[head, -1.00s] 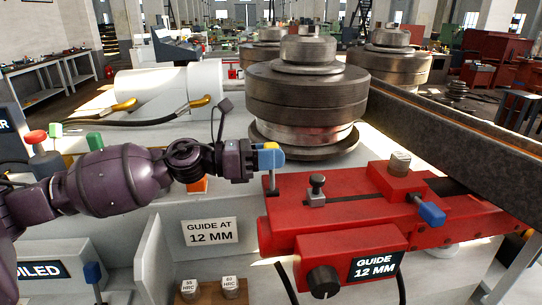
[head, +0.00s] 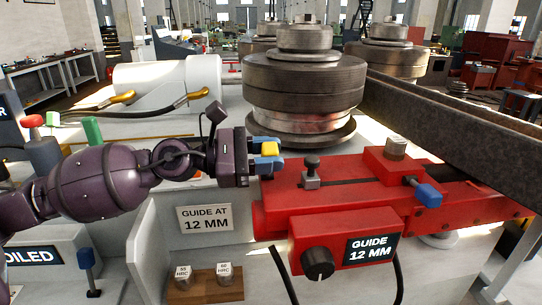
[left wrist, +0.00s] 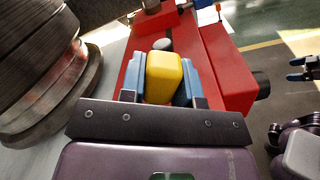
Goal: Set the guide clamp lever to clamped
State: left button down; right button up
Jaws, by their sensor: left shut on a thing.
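My left gripper (head: 267,156) is shut on a yellow knob (head: 269,149), which I take to be the guide clamp lever's handle. The left wrist view shows the yellow knob (left wrist: 164,77) between my two blue fingertips. The knob is at the left end of the red guide block (head: 340,200), close above its top. The lever's stem is hidden by the fingers, so its exact angle cannot be told. My right gripper (left wrist: 302,69) shows at the right edge of the left wrist view, with its fingertips apart and nothing between them.
Stacked steel rollers (head: 304,85) stand just behind my left gripper. A blue-handled lever (head: 428,195) and a small grey post (head: 311,170) stand on the red block. A black dial (head: 318,263) sits on its front. A long steel beam (head: 450,110) runs at the right.

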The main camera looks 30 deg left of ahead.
pick_arm(q)
jog(key=shift+d+f, duration=0.1)
dwell(0.4)
jog(key=c, duration=0.8)
grip_release()
jog(key=shift+s, duration=0.1)
jog(key=shift+c, duration=0.2)
jog(key=shift+b+v, duration=0.35)
jog(key=shift+v, duration=0.9)
jog(key=v, duration=0.8)
jog(key=shift+s, duration=0.1)
